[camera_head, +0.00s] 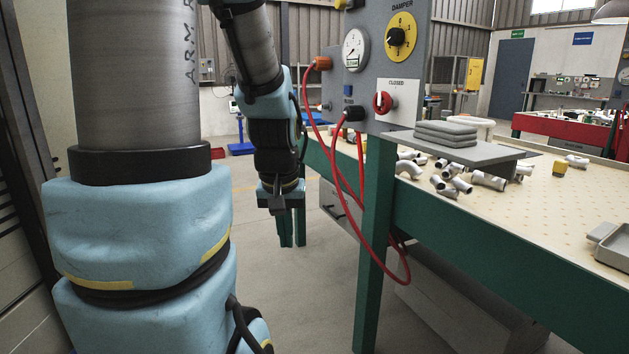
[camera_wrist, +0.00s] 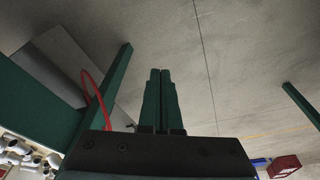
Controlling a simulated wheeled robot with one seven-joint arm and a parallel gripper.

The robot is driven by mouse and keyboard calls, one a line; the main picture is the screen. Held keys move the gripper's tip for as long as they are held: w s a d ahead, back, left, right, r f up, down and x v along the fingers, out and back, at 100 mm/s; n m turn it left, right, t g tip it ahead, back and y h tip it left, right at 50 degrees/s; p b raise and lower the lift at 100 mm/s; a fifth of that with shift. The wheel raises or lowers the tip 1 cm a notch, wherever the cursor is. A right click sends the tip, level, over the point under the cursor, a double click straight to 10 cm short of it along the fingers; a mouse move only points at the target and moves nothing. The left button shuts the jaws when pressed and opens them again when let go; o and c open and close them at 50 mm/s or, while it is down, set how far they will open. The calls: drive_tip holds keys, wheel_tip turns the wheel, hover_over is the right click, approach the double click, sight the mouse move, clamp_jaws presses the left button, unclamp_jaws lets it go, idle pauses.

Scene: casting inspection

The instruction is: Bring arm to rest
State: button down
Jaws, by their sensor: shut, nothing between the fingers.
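My gripper (camera_head: 292,240) hangs from my blue-padded arm in the head view, pointing down at the floor, left of the green-framed workbench. Its two green fingers are together with nothing between them. In the wrist view the fingers (camera_wrist: 160,75) lie side by side over bare concrete floor. The gripper looks clear of the bench and of the red hose.
A grey panel (camera_head: 403,70) with a gauge (camera_head: 355,50), a yellow damper dial (camera_head: 400,36) and a red valve (camera_head: 383,102) stands right of my arm. A red hose (camera_head: 405,270) loops below it.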

drive_tip(key=s+a+f, duration=0.1)
drive_tip(key=s+f, duration=0.2)
drive_tip(key=w+p+v, duration=0.2)
drive_tip(key=p+v, duration=1.1)
drive_tip(key=p, duration=0.1)
drive_tip(key=shift+r+m+g, duration=0.4)
drive_tip(key=shift+r, duration=0.2)
drive_tip(key=shift+s+d, duration=0.1)
drive_tip(key=shift+s, duration=0.05)
